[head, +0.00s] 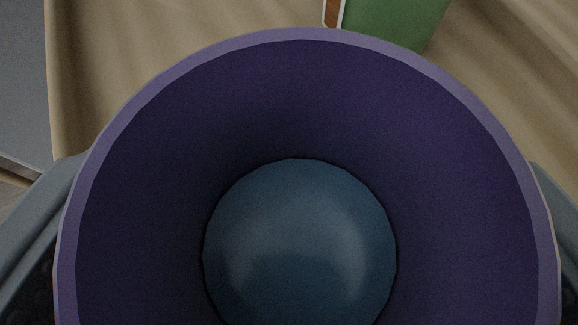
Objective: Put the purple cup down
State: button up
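The purple cup (420,140) fills most of the head view, seen from above with its open mouth toward the camera. A round blue shape (300,240) shows at the bottom inside it; I cannot tell whether it is the cup's floor or a separate thing. My gripper (305,270) has one grey finger at the left side of the cup and one at the right side, and the cup sits between them. The fingertips and the cup's underside are hidden.
A green box-like object (397,22) with a white and brown edge stands just beyond the cup's far rim. A tan wood-grain surface (120,60) lies beyond the cup. A grey surface (22,85) is at the far left.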

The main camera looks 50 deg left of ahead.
jog(key=p+v, duration=0.2)
jog(key=v, duration=1)
jog(key=shift+p, duration=0.3)
jog(key=shift+r, duration=0.1)
